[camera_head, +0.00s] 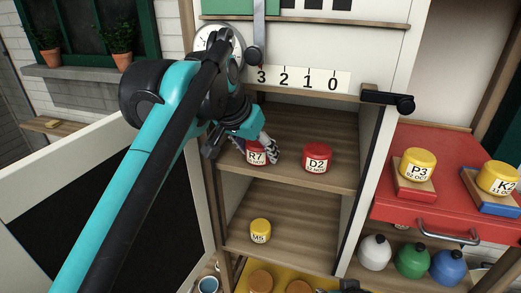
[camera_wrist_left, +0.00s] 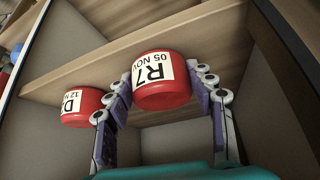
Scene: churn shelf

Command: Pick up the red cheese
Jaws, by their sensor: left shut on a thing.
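A red cheese labelled R7 (camera_head: 257,155) is at the left of the cabinet's upper shelf (camera_head: 290,175). My left gripper (camera_head: 259,147) reaches in from the left and is shut on it. In the left wrist view the R7 cheese (camera_wrist_left: 162,82) sits between the two fingers, which touch its sides. I cannot tell whether it is clear of the shelf. A second red cheese labelled D2 (camera_head: 317,157) stands on the same shelf to the right. It also shows in the left wrist view (camera_wrist_left: 84,106). My right gripper does not show.
A yellow cheese labelled M5 (camera_head: 260,231) stands on the lower shelf. An open door (camera_head: 105,150) is at the left. At the right, yellow cheeses P3 (camera_head: 417,165) and K2 (camera_head: 498,178) sit on a red unit (camera_head: 440,150) above several bottles.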

